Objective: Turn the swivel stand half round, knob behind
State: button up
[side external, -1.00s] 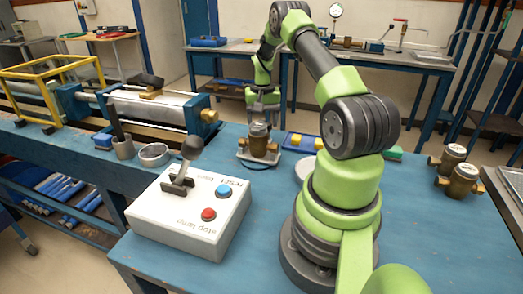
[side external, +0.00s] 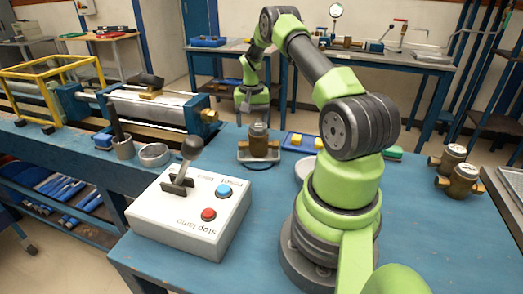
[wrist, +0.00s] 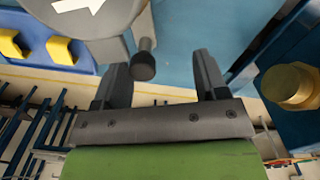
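The swivel stand (side external: 256,160) is a low grey plate on the blue bench, with a brass water meter (side external: 258,139) upright on it. In the wrist view the grey stand (wrist: 112,48) shows at the top left with a white arrow on it, and a dark knob (wrist: 144,62) sticks out from its edge. My gripper (wrist: 163,70) is open and empty. The knob appears between the fingers in the picture, nearer the left one; I cannot tell its depth. In the side view my gripper (side external: 251,108) is behind the meter, apart from it.
A white switch box (side external: 190,215) with a lever and red and blue buttons stands in front. A blue tray with yellow blocks (side external: 302,141) is right of the stand. Two brass meters (side external: 455,175) stand at the right. A clamp bench (side external: 150,110) is on the left.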

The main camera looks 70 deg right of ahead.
jog(key=shift+w+a, duration=0.75)
jog(key=shift+w, duration=0.2)
jog(key=o, duration=0.4)
jog(key=shift+o, duration=0.2)
jog(key=shift+r, duration=2.8)
